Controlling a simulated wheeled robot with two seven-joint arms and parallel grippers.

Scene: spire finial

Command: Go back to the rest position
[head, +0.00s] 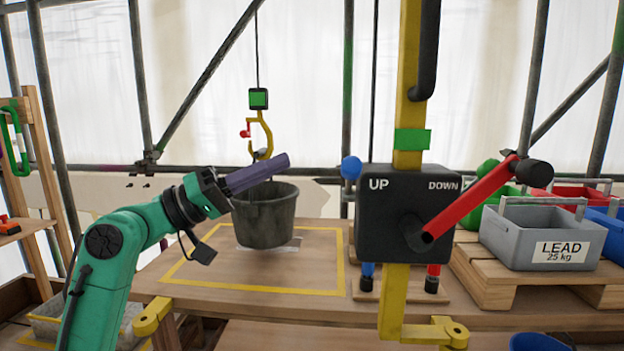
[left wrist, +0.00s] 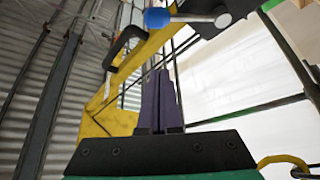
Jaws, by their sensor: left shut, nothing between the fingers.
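My left gripper (head: 274,168) is shut with nothing between its purple fingers. It is raised in front of the dark bucket (head: 265,222), its fingers pointing up and to the right across the bucket's rim. My right gripper is not in view. The bucket stands upright on the table inside a yellow outline. A yellow hook (head: 264,135) hangs from a cable above it, partly close behind my fingers; I cannot tell if it holds the bucket's handle.
A black UP/DOWN lever box (head: 385,225) with a red handle (head: 470,195) stands on a yellow post (head: 394,300) right of my left gripper. A grey LEAD crate (head: 535,237) sits on a pallet (head: 487,283) at right. Scaffold poles stand behind. The outlined table area (head: 305,270) is largely clear.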

